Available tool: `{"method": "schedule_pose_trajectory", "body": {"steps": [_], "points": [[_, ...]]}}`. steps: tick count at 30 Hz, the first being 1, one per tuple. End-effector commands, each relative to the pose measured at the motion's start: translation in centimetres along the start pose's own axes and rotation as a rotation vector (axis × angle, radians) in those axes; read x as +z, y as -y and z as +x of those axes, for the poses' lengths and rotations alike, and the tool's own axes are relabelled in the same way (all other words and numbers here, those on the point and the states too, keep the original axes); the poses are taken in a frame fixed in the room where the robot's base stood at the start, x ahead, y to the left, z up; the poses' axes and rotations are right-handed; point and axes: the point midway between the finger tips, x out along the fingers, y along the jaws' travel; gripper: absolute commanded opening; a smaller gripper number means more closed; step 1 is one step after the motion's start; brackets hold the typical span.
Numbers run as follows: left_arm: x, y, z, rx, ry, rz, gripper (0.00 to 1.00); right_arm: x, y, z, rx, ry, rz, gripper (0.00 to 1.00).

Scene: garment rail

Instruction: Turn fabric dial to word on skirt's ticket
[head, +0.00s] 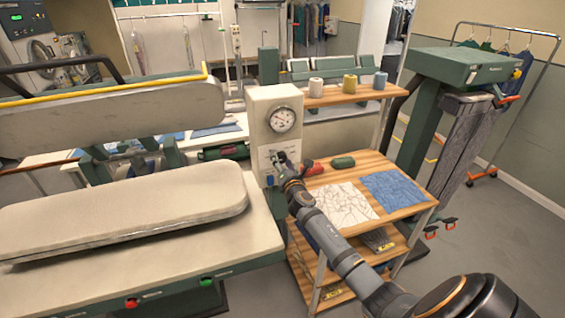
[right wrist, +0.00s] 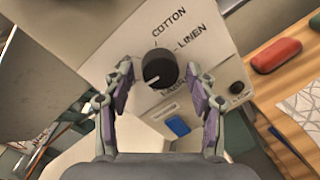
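The black fabric dial (right wrist: 160,68) sits on a pale panel in the right wrist view. The words COTTON and LINEN show beside it; a third word below is partly hidden and unreadable. The dial's white mark points to the lower left, away from COTTON and LINEN. My right gripper (right wrist: 158,74) is open, one finger on each side of the dial; contact cannot be told. In the head view my right gripper (head: 283,163) is at the control box (head: 264,110), covering the dial. I cannot identify the skirt or read its ticket. My left gripper is out of view.
A wooden cart (head: 322,178) right of the box holds a white patterned cloth (head: 344,203) and a blue cloth (head: 393,192). A red object (right wrist: 277,54) and a small black knob (right wrist: 237,88) are near my right gripper. A padded press (head: 120,212) stands left.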

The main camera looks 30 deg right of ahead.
Motion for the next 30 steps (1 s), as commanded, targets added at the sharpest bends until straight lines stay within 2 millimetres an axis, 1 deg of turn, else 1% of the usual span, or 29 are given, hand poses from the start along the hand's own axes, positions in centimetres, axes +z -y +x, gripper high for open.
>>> {"method": "schedule_pose_trajectory", "body": {"steps": [1, 9, 10, 16, 20, 26, 30], "points": [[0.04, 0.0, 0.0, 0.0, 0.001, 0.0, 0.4, 0.01, 0.0, -0.01, 0.0, 0.0, 0.0, 0.46], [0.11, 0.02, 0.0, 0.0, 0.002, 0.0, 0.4, 0.02, 0.0, -0.02, 0.0, 0.0, 0.0, 0.09], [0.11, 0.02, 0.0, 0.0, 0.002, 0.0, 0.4, 0.02, 0.0, -0.02, 0.0, 0.0, 0.0, 0.06], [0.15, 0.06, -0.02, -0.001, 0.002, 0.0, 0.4, 0.04, -0.01, -0.02, -0.001, -0.001, 0.013, 0.06], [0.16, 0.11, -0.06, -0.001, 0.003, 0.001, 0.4, 0.06, -0.03, -0.01, -0.003, -0.003, 0.055, 0.06], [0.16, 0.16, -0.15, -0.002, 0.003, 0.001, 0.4, 0.12, -0.05, 0.0, -0.011, -0.011, 0.18, 0.06], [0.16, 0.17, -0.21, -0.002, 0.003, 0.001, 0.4, 0.16, -0.07, 0.0, -0.019, -0.02, 0.306, 0.06]]}}
